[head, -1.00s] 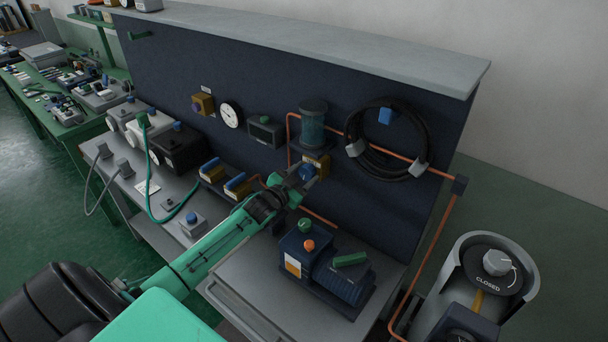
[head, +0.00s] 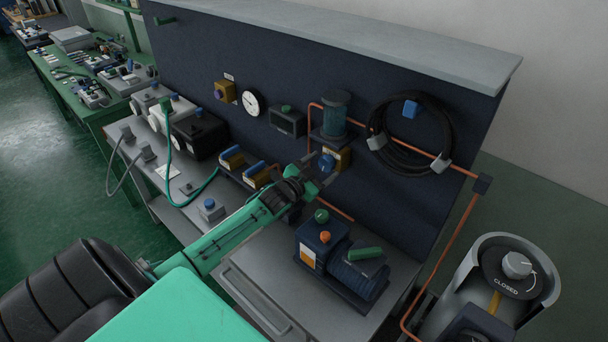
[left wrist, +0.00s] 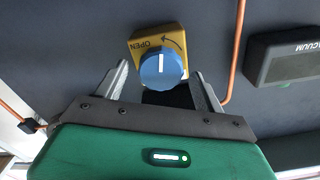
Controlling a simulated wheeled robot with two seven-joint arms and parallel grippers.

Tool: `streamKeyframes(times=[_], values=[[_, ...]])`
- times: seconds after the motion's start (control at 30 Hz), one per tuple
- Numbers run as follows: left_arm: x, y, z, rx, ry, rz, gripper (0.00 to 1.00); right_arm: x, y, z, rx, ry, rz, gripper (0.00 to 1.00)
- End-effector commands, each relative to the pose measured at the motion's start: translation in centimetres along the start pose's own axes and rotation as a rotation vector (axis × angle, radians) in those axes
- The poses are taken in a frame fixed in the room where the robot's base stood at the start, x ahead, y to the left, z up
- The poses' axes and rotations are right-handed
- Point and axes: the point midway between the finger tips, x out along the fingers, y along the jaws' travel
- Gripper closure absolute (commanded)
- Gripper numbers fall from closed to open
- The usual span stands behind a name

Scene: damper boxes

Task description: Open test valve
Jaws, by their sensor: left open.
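The test valve is a blue round knob (head: 327,163) on a yellow plate (head: 343,154), mounted low on the dark panel. In the left wrist view the knob (left wrist: 161,70) has a white line pointing straight up in the picture. The plate (left wrist: 174,38) there carries the word OPEN, upside down, and a curved arrow. My left gripper (head: 323,173) is at the knob. In the left wrist view its open fingers (left wrist: 160,71) stand on either side of the knob, with gaps between. I cannot tell how deep they reach. My right gripper is not in view.
Copper pipe (head: 458,222) runs along the panel and down its right side. A glass cylinder (head: 336,113) is above the valve, and a coiled black hose (head: 447,120) hangs right. A blue pump (head: 353,270) stands on the bench below. A "VACUUM" box (left wrist: 285,60) is beside the valve.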

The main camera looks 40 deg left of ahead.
Motion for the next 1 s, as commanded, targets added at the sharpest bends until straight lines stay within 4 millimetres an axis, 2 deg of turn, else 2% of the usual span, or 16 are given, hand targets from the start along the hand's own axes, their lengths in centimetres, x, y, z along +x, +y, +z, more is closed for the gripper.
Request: streamKeyframes(times=[0.7,1.0], values=[[-10.8,0.1,0.3,0.000,-0.003,0.001,0.30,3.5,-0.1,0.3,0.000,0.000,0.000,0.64],[-12.7,0.0,0.2,0.000,-0.003,0.000,0.30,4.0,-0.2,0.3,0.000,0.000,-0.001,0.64]])
